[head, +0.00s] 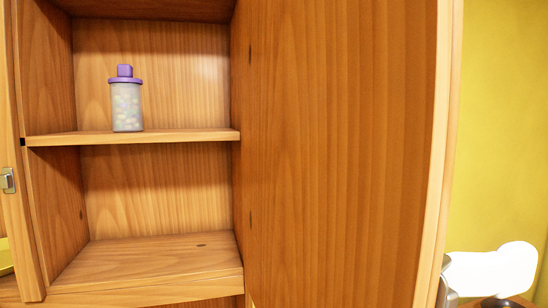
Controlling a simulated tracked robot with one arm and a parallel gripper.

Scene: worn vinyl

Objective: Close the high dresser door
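The dresser (132,138) stands open in front of me, showing its wooden inside and shelves. A broad wooden panel (335,150), which looks like its open door seen from the inner face, fills the middle right. It reaches toward me and ends in a pale edge (440,150). A grey metal piece (448,285) shows beyond this edge at the bottom; I cannot tell whether it is the handle. The door's outer face is hidden. My gripper is not in view.
A clear jar with a purple lid (126,103) stands on the middle shelf. A small metal fitting (8,181) is on the dresser's left frame. An overexposed white object (495,270) is at the lower right, before a yellow wall (505,130).

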